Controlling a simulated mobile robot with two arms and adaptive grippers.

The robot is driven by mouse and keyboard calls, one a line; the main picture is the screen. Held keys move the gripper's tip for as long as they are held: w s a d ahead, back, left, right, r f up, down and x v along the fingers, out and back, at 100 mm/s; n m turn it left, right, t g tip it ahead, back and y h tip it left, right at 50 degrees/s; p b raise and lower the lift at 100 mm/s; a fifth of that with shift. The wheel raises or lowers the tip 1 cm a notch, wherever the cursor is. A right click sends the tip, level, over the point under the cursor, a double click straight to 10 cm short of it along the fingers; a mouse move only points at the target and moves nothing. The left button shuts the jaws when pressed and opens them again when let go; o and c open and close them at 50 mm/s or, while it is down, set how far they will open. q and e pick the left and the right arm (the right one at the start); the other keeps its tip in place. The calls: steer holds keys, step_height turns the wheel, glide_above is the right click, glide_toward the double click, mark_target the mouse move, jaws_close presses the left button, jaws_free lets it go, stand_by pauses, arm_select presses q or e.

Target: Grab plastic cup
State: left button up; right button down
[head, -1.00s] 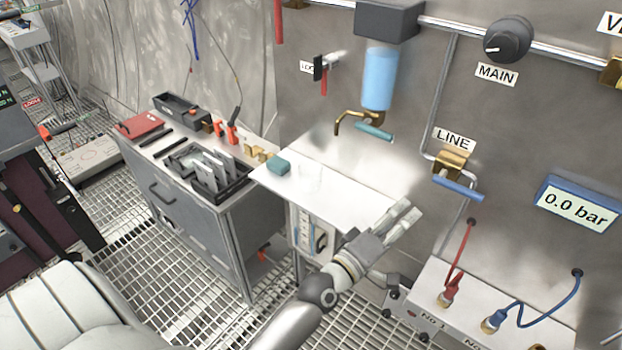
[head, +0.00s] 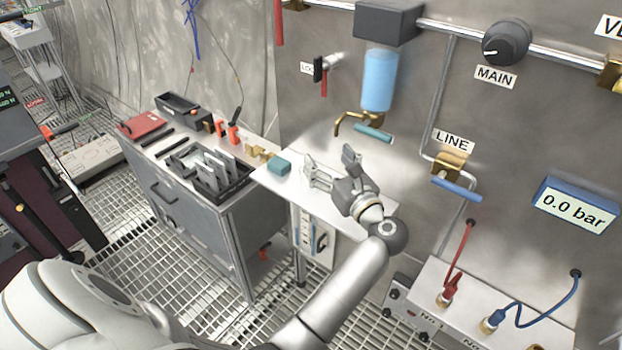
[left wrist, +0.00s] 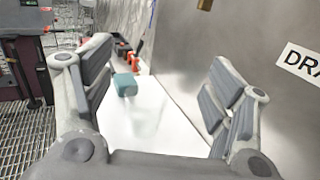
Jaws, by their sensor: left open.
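A clear plastic cup (left wrist: 147,120) stands on the white shelf (left wrist: 180,135); in the left wrist view it is a faint, see-through shape between my fingers and beyond the palm. In the head view it is hard to make out beside my fingers. My left gripper (head: 331,164) is open over the shelf, its fingers spread and pointing toward the back left. In the left wrist view the gripper (left wrist: 162,62) has one finger on each side of the cup, with gaps to both. My right gripper does not show.
A teal block (head: 278,166) sits on the shelf's left part, near the cup. A brass tap (head: 358,122) under a blue water tank (head: 380,80) juts from the wall above. A grey workbench (head: 190,190) with tools and trays adjoins on the left.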

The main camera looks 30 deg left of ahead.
arm_select(q)
steer(key=shift+n+g, duration=0.5)
steer(key=shift+g, duration=0.1)
steer(key=f+b, duration=0.2)
steer(key=f, duration=0.2)
steer(key=f+b, duration=0.2)
steer(key=f, duration=0.3)
steer(key=shift+s+a+f+b, duration=0.1)
steer(key=shift+s+f+b, duration=0.1)
steer(key=shift+b, duration=0.1)
steer(key=shift+w+a+r+p, duration=0.2)
steer(key=shift+a+r+p, duration=0.15)
steer(key=shift+r+p, duration=0.1)
steer(key=x, duration=0.6)
steer(key=shift+w+a+f+p, duration=0.15)
steer(key=shift+a+p, duration=0.15)
steer(key=shift+p, duration=0.05)
steer(key=shift+c, duration=0.4)
steer(key=c, duration=0.9)
steer(key=shift+c, duration=0.6)
